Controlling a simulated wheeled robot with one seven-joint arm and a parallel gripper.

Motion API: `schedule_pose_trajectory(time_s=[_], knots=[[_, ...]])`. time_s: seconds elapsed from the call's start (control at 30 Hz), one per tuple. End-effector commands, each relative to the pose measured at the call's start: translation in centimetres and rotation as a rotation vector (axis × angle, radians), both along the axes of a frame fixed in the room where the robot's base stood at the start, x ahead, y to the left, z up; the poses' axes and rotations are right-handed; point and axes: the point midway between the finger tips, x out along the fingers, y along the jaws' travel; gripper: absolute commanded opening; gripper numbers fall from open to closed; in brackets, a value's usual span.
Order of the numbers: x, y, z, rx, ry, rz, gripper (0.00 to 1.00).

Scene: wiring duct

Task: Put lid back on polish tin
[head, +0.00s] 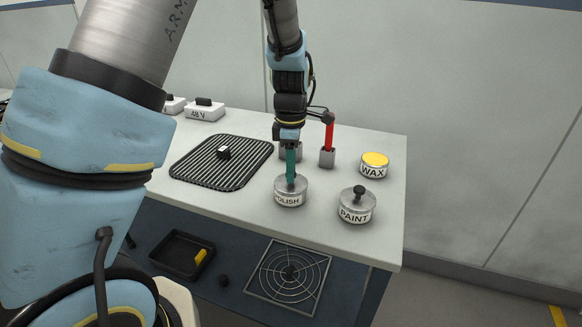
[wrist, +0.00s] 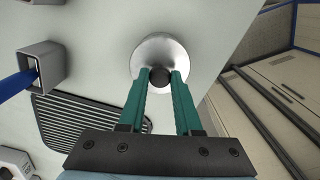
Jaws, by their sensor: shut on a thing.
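The polish tin (head: 291,198) stands on the light table near its front edge, its label partly readable. A round silver lid (wrist: 158,50) with a dark knob (wrist: 160,77) is at the fingertips in the wrist view. My gripper (head: 291,181) has its green fingers pointing down at the top of the tin. It is shut on the lid's knob, one finger on each side. The lid appears on or just over the tin's top; I cannot tell whether it is fully seated. The wrist view looks from above, and the lid hides the tin there.
The paint tin (head: 357,206), with a knobbed lid, stands close at the right. The wax tin (head: 375,165) with a yellow top is behind it. A red post in a grey holder (head: 327,158) stands behind my gripper. A ribbed black mat (head: 195,170) lies left, bearing a small block.

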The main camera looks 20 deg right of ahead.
Motion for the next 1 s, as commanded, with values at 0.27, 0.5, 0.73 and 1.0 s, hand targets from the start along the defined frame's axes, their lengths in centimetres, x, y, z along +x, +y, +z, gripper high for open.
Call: schedule_pose_trajectory(time_s=[0.27, 0.5, 0.73, 1.0], knots=[[0.00, 0.00, 0.00, 0.000, 0.000, 0.000, 0.39], [0.00, -0.01, 0.01, 0.000, 0.000, 0.000, 0.66], [0.00, -0.01, 0.01, 0.000, 0.000, 0.000, 0.72], [0.00, -0.01, 0.01, 0.000, 0.000, 0.000, 0.98]])
